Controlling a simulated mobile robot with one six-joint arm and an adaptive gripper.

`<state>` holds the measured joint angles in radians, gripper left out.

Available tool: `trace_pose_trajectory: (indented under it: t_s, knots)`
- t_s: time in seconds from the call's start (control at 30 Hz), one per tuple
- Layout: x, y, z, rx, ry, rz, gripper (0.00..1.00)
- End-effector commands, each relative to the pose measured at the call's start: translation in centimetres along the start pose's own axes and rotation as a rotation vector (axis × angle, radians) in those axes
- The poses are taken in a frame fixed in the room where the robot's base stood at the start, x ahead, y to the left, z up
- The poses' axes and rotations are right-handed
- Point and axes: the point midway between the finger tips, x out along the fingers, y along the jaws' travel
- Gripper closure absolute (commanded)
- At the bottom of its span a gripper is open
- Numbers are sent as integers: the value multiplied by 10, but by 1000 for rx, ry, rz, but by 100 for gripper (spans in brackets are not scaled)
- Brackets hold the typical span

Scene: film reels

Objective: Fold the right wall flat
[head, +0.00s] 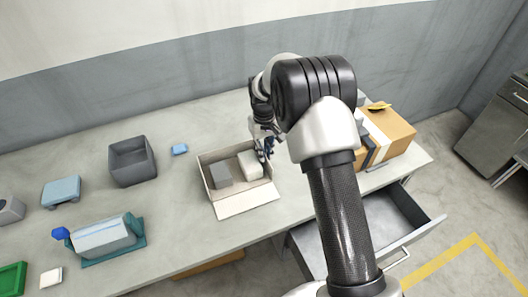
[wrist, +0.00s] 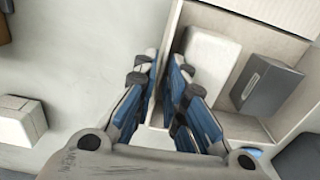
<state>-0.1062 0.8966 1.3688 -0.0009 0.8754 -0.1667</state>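An open beige box (head: 206,184) stands on the table, its front flap (head: 248,200) folded down outward. It holds a grey block (head: 221,175) and a white block (head: 250,164). The right wall (wrist: 168,60) stands upright beside the white block (wrist: 208,60); in the head view my gripper and arm partly cover it. My gripper (head: 264,150) is at this wall. In the wrist view its fingers (wrist: 165,65) are apart, one on each side of the wall, with a narrow gap. I cannot tell whether they touch it.
A grey bin (head: 131,162) and a small blue item (head: 180,149) are left of the box. A taped cardboard carton (head: 388,138) stands at right behind my arm. An open drawer (head: 375,228) juts out below the table. Bare tabletop lies right of the wall in the head view.

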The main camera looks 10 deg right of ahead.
Motion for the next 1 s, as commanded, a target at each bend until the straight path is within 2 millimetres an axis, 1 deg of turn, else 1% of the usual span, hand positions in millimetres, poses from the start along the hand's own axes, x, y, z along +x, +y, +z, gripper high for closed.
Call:
trace_pose_trajectory:
  t_s: [0.23, 0.4, 0.83, 1.0]
  knots:
    - [0, 0, 0, 0, 0, 0, 88]
    - [0, 0, 0, 0, 0, 0, 100]
    - [0, 0, 0, 1, -1, -3, 100]
    - [0, 4, 0, 4, -1, -35, 100]
